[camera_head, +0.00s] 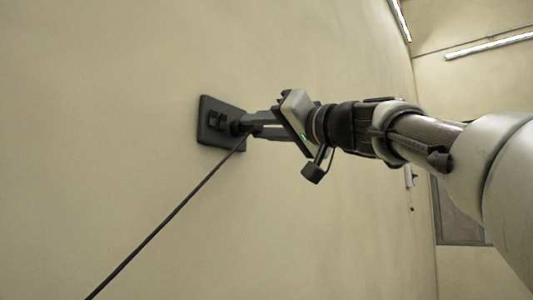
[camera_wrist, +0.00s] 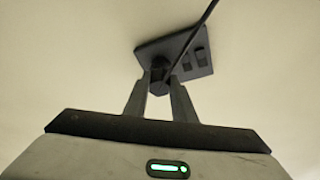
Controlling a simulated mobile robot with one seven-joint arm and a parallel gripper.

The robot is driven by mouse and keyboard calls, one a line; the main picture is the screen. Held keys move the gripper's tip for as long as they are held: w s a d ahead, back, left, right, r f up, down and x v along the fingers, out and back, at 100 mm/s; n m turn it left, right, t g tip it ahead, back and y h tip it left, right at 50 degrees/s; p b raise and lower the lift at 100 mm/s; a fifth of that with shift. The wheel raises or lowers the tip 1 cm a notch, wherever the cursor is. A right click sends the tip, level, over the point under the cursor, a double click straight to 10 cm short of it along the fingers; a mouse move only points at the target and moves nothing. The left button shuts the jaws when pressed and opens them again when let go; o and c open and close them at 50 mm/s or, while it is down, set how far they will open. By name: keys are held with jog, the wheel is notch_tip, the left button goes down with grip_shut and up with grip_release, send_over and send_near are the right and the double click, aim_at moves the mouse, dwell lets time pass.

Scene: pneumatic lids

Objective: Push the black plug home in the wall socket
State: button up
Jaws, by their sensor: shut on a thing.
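The wall socket is a dark rectangular plate (camera_head: 210,135) on the beige wall, left of centre in the head view. It also shows in the wrist view (camera_wrist: 178,47), with square features on its right part. My gripper (camera_head: 247,127) points at the plate and is shut on the black plug (camera_head: 236,128). In the wrist view the round plug (camera_wrist: 160,76) sits between the tips of my gripper (camera_wrist: 160,86), at the plate's lower left part. The plug is at or very close to the plate's face. I cannot tell how deep it sits.
A black cable (camera_head: 165,222) runs from the plug down to the lower left in the head view. In the wrist view the cable (camera_wrist: 193,38) crosses the plate toward the top. The wall around the plate is bare.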

jog(key=shift+w+a, duration=0.35)
jog(key=shift+a, duration=0.15)
jog(key=o, duration=1.1)
jog(key=shift+d+f, duration=0.1)
jog(key=shift+s+d+f+b, duration=0.1)
jog(key=shift+s+d+b, duration=0.1)
jog(key=shift+b, duration=0.1)
jog(key=shift+b+v, duration=1.7)
jog(key=shift+v, duration=1.25)
jog(key=shift+s+d, duration=0.1)
jog(key=shift+s, duration=0.1)
jog(key=b+v, duration=0.2)
jog(key=v, duration=1.5)
jog(key=shift+s, duration=0.25)
